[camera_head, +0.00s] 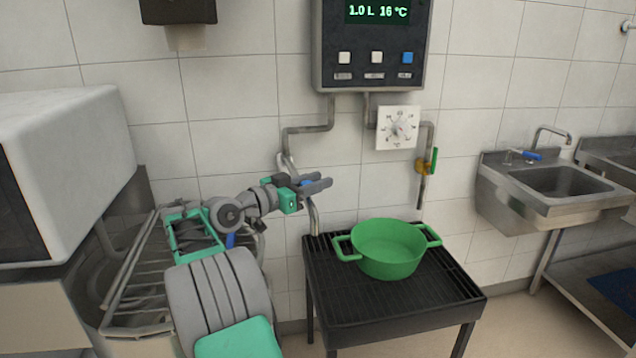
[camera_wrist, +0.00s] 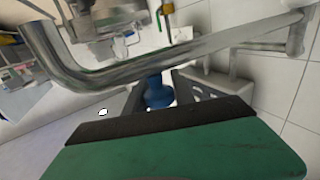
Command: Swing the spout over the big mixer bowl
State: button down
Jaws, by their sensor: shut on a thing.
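The spout is a bent steel pipe (camera_head: 314,215) on the wall below the water meter; its end points down beside the black stand's left back corner. My gripper (camera_head: 318,184) is shut on the spout near its upper part, with a blue part between the fingers. The big mixer bowl (camera_head: 125,300), steel under a wire guard, stands at the left, partly hidden by my arm. The spout end is to the right of this bowl.
A green two-handled pot (camera_head: 388,250) stands on a black slatted stand (camera_head: 340,300). The water meter (camera_head: 373,45) reads 1.0 L, 16 °C. A dial (camera_head: 397,128) and a valve pipe (camera_head: 427,165) are on the wall. A white machine housing (camera_head: 75,160) is above left; a sink (camera_head: 560,180) is at right.

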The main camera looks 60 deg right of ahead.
jog(key=shift+s, duration=0.1)
jog(key=c, duration=1.1)
grip_release()
jog(key=shift+d, duration=0.1)
